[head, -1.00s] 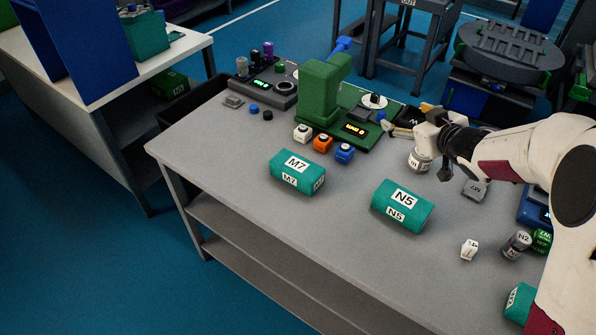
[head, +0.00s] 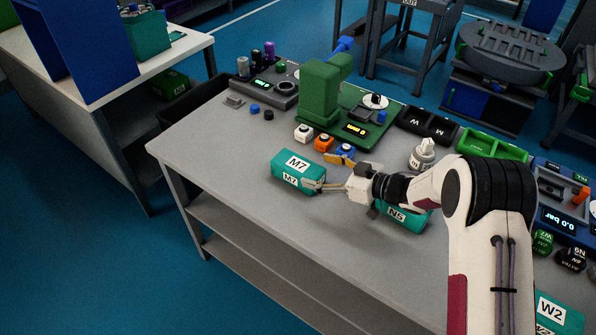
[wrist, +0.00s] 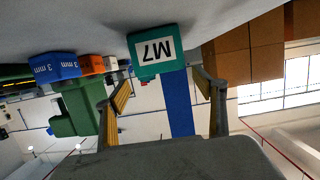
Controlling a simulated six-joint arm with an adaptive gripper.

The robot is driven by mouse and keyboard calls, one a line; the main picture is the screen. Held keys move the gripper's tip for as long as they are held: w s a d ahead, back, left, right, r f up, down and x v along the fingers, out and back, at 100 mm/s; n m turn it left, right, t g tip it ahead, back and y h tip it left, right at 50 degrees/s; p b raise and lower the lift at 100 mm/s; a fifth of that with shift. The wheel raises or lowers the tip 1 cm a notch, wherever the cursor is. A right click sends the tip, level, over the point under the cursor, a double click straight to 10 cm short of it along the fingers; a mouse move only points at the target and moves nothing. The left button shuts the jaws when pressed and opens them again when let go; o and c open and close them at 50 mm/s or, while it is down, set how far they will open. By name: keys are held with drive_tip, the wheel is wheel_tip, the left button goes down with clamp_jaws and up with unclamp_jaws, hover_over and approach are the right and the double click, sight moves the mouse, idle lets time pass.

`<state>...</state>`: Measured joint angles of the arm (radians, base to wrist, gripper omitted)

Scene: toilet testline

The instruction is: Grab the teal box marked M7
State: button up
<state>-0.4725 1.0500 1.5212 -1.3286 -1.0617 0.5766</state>
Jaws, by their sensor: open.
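The teal box marked M7 (head: 290,172) lies on the grey table, left of my gripper. My gripper (head: 319,170) is open and low over the table at the box's right end. One finger overlaps that end in the head view; the other is just behind it. In the wrist view, the M7 box (wrist: 153,50) appears upside down, between and beyond the open fingertips (wrist: 160,80). Whether a finger touches it I cannot tell. A teal box marked N5 (head: 397,215) lies under my wrist, partly hidden by it.
White, orange and blue blocks (head: 323,143) stand close behind the M7 box, with a green machine (head: 320,95) behind them. A white-topped cylinder (head: 423,153) and a green tray (head: 490,146) are to the right. The table (head: 215,150) is clear left of M7.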

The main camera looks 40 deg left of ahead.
sight(304, 167)
drive_tip(key=shift+s+f, duration=0.1)
idle(0.3)
drive_tip(key=shift+a+f, duration=0.2)
drive_tip(key=shift+a, duration=0.3)
drive_tip(key=shift+x, duration=0.8)
drive_tip(key=shift+x, duration=2.55)
drive_tip(key=shift+r, duration=0.1)
drive_tip(key=c, duration=1.4)
